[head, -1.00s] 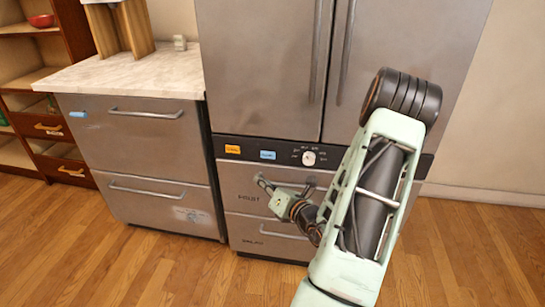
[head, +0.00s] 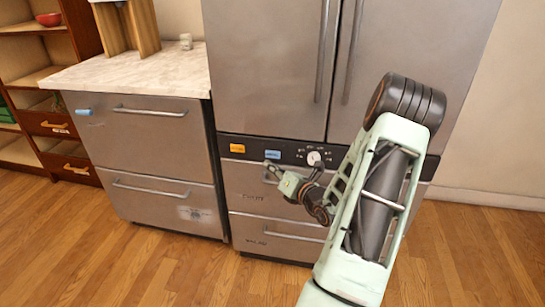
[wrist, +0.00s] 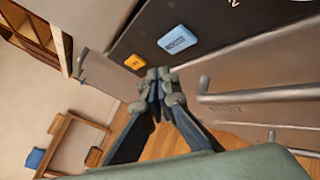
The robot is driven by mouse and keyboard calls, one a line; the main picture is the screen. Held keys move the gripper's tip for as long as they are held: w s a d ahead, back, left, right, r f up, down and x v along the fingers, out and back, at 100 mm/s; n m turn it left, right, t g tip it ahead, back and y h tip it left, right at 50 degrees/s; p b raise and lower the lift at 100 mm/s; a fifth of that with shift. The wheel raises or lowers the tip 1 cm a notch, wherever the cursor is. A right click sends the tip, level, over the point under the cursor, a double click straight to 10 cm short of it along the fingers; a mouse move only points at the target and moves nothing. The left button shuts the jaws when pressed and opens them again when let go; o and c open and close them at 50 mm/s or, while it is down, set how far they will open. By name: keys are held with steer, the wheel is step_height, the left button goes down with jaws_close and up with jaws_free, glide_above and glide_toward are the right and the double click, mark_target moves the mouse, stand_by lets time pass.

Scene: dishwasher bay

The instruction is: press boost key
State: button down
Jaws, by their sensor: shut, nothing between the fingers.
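A blue key (head: 273,155) and an orange key (head: 237,148) sit on the black control strip (head: 345,154) of the steel unit. The lettering is too small to read, so I cannot tell which one is the boost key. In the wrist view the blue key (wrist: 177,40) is just above and right of the fingertips, and the orange key (wrist: 134,62) is to their upper left. My gripper (head: 269,166) is shut and empty, just below the blue key in the head view. A gap to the strip shows in the wrist view.
A round white dial (head: 314,158) sits right of the keys. Drawers with bar handles, such as the lower one (head: 295,238), project below the strip. A steel cabinet with a marble top (head: 130,72) stands left. The wooden floor in front is clear.

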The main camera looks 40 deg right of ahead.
mark_target(266, 155)
steer(key=shift+w+d, duration=0.75)
steer(key=shift+d, duration=0.15)
steer(key=shift+w+d, duration=0.1)
stand_by(0.8)
steer(key=shift+w+d, duration=0.15)
steer(key=shift+d, duration=0.05)
steer(key=shift+w+d, duration=0.25)
steer(key=shift+d, duration=0.05)
stand_by(0.7)
steer(key=shift+s+a, duration=0.1)
steer(key=shift+a, duration=0.05)
steer(key=shift+s+a+p, duration=0.4)
steer(key=shift+a, duration=0.05)
stand_by(0.4)
steer(key=shift+s+a+p, duration=0.45)
steer(key=shift+s+a, duration=1.2)
steer(key=shift+a, duration=0.25)
